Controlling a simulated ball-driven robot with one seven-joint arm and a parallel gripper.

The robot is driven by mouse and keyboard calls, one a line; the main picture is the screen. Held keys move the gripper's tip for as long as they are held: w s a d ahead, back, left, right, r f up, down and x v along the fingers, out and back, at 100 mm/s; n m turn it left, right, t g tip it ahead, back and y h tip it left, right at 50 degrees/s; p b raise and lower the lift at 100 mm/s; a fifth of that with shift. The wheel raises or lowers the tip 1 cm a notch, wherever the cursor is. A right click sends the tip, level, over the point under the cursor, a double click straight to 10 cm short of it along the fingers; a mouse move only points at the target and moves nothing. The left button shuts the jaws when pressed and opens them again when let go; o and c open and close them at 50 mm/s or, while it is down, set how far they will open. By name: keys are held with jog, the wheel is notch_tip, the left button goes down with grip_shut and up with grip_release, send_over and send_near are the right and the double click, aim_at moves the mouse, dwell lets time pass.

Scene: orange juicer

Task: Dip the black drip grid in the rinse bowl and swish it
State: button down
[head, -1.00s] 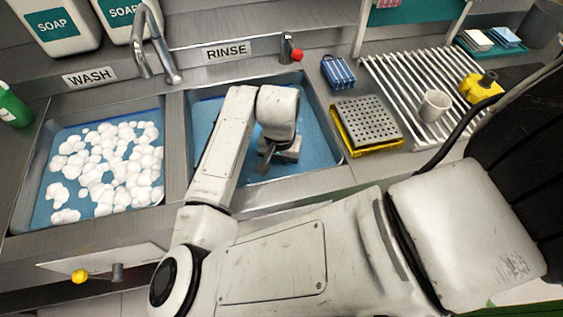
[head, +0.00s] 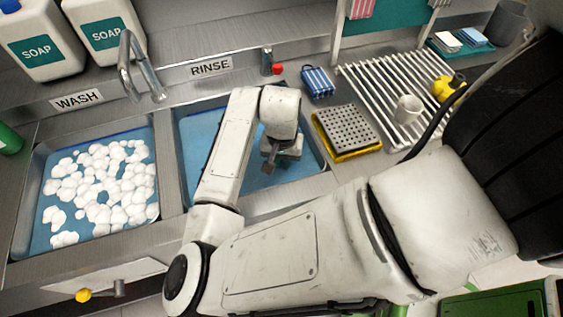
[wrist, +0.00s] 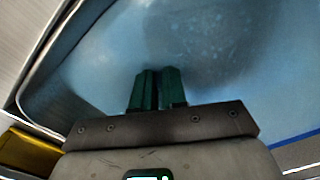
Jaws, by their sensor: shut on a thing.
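My gripper (head: 267,168) points down into the right part of this basin. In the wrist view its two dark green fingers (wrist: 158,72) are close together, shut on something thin. The black drip grid cannot be made out clearly in either view; the fingers and wrist hide what is held. A dark, soft-edged patch lies on the blue beyond the fingertips, and I cannot tell if it is shadow.
The wash basin (head: 150,215) with white foam is at left. A grey perforated plate (head: 347,127) on a yellow tray (head: 358,154) sits right of the rinse basin. Beyond are a drying rack (head: 375,85), a white cup (head: 408,109) and a blue striped block (head: 317,82). A red-tipped tap (head: 267,62) stands behind.

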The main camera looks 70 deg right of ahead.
notch_tip(320, 180, up, 13)
jog(key=p, duration=0.8)
jog(key=shift+p, duration=0.3)
jog(key=shift+f, duration=0.1)
